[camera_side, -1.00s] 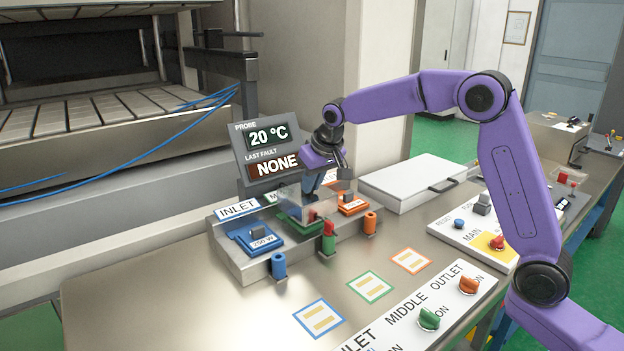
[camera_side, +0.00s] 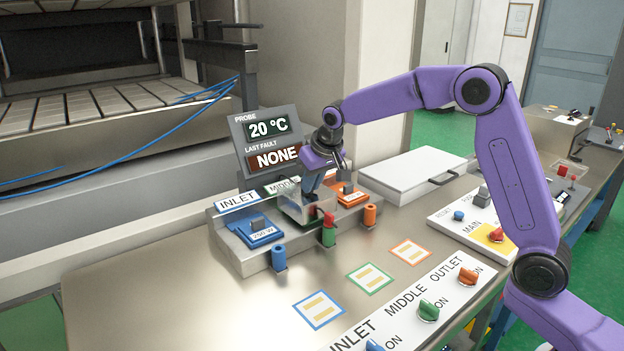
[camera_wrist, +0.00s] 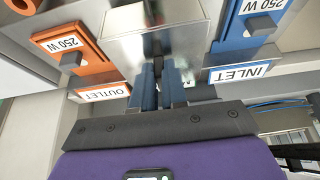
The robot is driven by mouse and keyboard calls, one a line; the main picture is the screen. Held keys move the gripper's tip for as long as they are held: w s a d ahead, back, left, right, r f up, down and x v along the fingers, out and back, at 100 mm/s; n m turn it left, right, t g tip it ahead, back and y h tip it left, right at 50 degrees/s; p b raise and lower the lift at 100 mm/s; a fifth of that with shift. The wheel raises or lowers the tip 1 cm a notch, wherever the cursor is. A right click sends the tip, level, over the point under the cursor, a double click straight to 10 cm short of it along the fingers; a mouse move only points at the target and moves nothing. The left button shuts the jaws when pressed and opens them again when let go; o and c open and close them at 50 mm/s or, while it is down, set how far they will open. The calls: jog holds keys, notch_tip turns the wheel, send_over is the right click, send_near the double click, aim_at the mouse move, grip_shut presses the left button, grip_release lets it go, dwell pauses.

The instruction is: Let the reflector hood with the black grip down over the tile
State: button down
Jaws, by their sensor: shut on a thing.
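The reflector hood (camera_side: 304,208) is a shiny mirror-like metal box over the middle place of the grey stepped block, between the blue and orange tiles. It fills the top centre of the wrist view (camera_wrist: 190,45). My gripper (camera_side: 310,188) is above the hood with its blue fingers pointing down, shut on the hood's black grip, which the fingers mostly hide. The fingers also show in the wrist view (camera_wrist: 162,85). The green middle tile is hidden under the hood. I cannot tell whether the hood's lower edge rests on the block.
A blue tile (camera_side: 258,233) marked 250 W and an orange tile (camera_side: 348,193) flank the hood closely. A red-topped green plug (camera_side: 329,229) stands just in front, between a blue plug (camera_side: 279,258) and an orange plug (camera_side: 370,215). The probe display (camera_side: 268,142) stands behind.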

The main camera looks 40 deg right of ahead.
jog(key=shift+f, duration=0.65)
jog(key=c, duration=1.1)
grip_release()
jog(key=v, duration=1.7)
jog(key=shift+r, duration=0.2)
jog(key=shift+s, duration=0.1)
jog(key=s+a+f+n+g, duration=0.1)
jog(key=s+a+f+n, duration=0.15)
jog(key=s, duration=0.35)
jog(key=s+a+f+n+g+y, duration=0.1)
jog(key=s+f+n, duration=0.1)
jog(key=s+f, duration=0.3)
jog(key=s+a+f+n+g, duration=0.1)
jog(key=s+a+f+n, duration=0.1)
jog(key=s, duration=0.5)
jog(key=s+d+f+n+g, duration=0.1)
jog(key=s+d+f+n, duration=0.2)
jog(key=s, duration=0.6)
jog(key=s+d+f+n, duration=0.3)
jog(key=s+f, duration=0.2)
jog(key=s, duration=0.5)
jog(key=shift+s+g+h, duration=0.15)
jog(key=shift+g+h, duration=0.15)
jog(key=shift+g, duration=0.1)
